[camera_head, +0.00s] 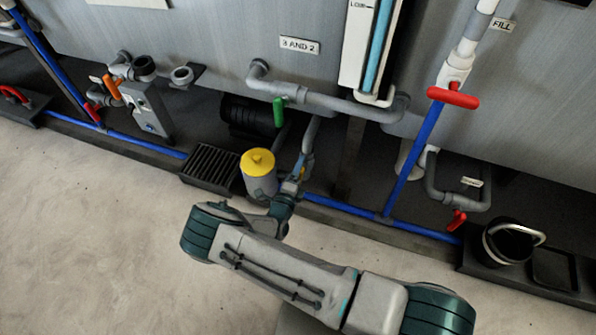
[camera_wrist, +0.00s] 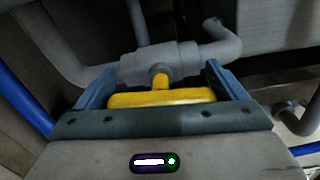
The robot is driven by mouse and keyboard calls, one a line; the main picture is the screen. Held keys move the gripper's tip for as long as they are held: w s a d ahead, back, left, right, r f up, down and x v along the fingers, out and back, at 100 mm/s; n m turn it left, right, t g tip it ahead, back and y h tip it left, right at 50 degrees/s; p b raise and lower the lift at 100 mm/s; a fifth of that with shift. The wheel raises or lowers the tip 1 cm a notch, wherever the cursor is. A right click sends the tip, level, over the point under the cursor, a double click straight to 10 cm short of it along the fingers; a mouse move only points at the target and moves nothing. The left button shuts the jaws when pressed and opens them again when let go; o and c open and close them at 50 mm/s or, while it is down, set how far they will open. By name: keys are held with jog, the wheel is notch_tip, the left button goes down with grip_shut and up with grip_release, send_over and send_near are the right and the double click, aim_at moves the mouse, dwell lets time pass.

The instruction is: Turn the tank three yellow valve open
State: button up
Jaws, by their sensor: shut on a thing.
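The yellow valve handle (camera_wrist: 162,97) lies crosswise between the two fingers of my gripper (camera_wrist: 158,72) in the wrist view. My gripper is shut on it, with a finger at each end of the handle. A yellow stem joins it to the grey valve body (camera_wrist: 172,58), and the handle lies roughly along that body in this view. In the head view, my gripper (camera_head: 297,176) is at the low pipe under the tank. Only a small bit of yellow shows there, and my wrist hides most of the valve.
A yellow-capped canister (camera_head: 258,165) stands just left of my gripper. A green handle (camera_head: 278,112) is on the pipe above. A red handle (camera_head: 453,97) is at the right. A blue pipe (camera_head: 340,205) runs low along the tanks. The floor in front is clear.

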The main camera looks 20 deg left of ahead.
jog(key=shift+f+n, duration=0.1)
jog(key=shift+n, duration=0.5)
jog(key=o, duration=0.7)
jog(key=shift+s, duration=0.15)
jog(key=shift+s+a, duration=0.1)
jog(key=shift+s, duration=0.25)
jog(key=s+p, duration=0.3)
jog(key=s, duration=1)
jog(key=shift+a, duration=0.45)
